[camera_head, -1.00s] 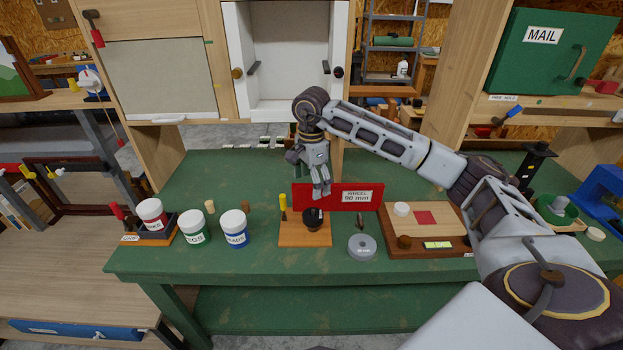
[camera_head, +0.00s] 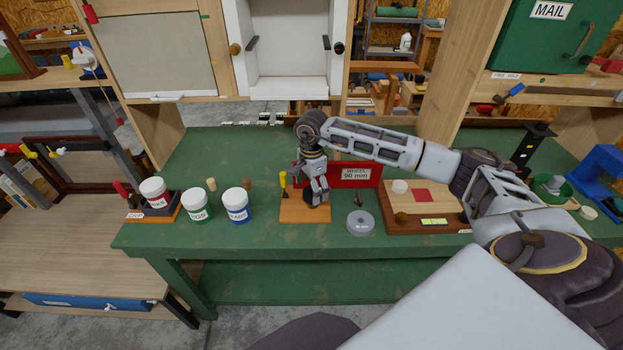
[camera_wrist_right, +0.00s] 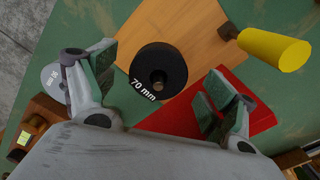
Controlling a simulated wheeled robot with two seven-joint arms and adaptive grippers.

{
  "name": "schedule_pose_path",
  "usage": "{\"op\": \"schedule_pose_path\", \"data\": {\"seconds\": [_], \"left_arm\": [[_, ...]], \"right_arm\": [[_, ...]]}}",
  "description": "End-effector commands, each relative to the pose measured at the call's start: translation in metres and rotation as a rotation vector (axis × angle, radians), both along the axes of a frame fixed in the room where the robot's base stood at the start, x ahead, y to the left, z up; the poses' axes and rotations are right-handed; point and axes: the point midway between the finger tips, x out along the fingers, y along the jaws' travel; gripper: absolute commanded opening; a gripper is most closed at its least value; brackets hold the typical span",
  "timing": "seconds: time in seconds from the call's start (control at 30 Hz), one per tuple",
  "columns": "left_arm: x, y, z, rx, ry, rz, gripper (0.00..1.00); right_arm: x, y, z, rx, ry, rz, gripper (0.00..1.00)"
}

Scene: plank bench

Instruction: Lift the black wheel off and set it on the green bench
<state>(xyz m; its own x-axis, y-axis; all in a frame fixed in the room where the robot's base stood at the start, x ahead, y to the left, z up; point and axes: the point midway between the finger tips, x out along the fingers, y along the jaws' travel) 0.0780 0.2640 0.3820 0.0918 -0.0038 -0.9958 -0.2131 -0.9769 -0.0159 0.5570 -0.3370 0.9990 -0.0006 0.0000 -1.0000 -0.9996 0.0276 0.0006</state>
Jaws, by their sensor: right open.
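The black wheel (camera_wrist_right: 145,62), marked 70 mm, lies flat on a wooden board (camera_wrist_right: 200,25), with a peg end showing in its centre hole. In the head view it is mostly hidden behind my right gripper (camera_head: 317,198), which is low over the board (camera_head: 290,214). The green bench (camera_head: 255,240) is under the board, with bare top in front and behind. My left gripper is not in view.
A red sign (camera_head: 366,176) is behind. Several jars (camera_head: 197,205) stand left; a wooden tray (camera_head: 440,212) lies right.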

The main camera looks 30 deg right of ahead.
Motion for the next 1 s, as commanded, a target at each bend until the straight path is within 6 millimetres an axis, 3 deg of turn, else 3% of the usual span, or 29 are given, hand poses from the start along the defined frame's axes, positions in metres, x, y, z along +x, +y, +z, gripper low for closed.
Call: {"op": "schedule_pose_path", "data": {"seconds": [0.2, 0.57, 0.9, 1.0], "left_arm": [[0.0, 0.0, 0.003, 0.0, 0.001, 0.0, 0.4], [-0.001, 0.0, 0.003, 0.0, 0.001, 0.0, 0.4], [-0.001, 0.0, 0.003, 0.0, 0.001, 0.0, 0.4], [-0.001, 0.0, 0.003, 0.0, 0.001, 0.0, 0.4]], "right_arm": [[0.0, 0.0, -0.013, 0.0, 0.0, 0.001, 0.85], [0.0, 0.0, -0.015, 0.0, 0.0, 0.002, 0.84], [0.0, 0.0, -0.014, 0.0, 0.0, 0.001, 0.4], [0.0, 0.0, -0.014, 0.0, -0.001, 0.001, 0.32]]}}
